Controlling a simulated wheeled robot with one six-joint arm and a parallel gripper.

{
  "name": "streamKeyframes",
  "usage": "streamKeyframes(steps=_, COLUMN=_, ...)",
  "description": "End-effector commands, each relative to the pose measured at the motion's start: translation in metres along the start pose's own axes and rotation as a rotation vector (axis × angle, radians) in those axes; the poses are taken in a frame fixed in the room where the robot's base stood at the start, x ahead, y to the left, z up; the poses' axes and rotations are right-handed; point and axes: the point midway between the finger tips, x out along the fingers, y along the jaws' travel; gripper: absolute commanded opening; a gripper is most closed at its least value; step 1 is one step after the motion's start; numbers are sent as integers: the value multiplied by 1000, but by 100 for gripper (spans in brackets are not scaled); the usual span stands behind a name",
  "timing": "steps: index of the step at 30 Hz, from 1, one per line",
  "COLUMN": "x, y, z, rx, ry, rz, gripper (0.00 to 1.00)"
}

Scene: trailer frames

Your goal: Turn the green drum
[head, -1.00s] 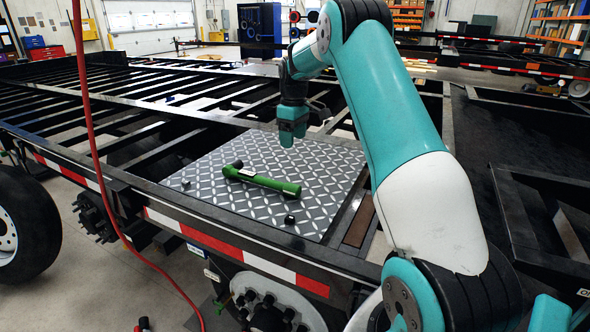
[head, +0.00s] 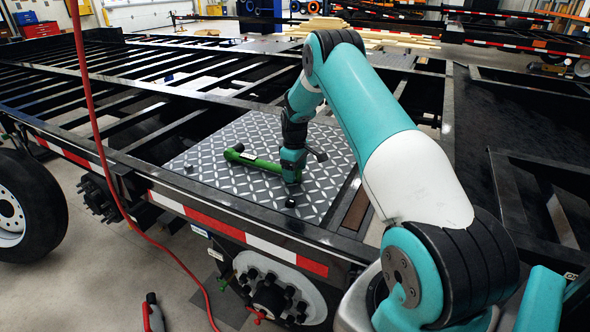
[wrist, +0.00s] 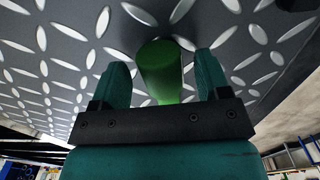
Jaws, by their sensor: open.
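The green drum (head: 258,162) is a green cylinder lying on the grey diamond-patterned plate (head: 222,158), with a short bent part at its left end. My gripper (head: 292,176) points down at the drum's right end and hides that end in the head view. In the wrist view, the green end of the drum (wrist: 160,68) sits between the two teal fingers of my gripper (wrist: 163,82). The fingers are apart, and a dark gap shows on the right side of the drum. Whether the left finger touches it is hard to tell.
Small dark knobs (head: 290,202) stand near the plate's edges. The plate lies on a black trailer frame (head: 130,170) with open gaps between its beams. A red hose (head: 125,235) hangs at the left, and a wheel (head: 28,205) stands at the lower left.

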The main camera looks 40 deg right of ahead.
Motion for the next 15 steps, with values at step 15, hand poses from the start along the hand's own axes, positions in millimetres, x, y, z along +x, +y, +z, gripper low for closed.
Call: streamKeyframes(steps=15, x=8, y=0, z=0, rx=0, ry=0, rz=0, gripper=44)
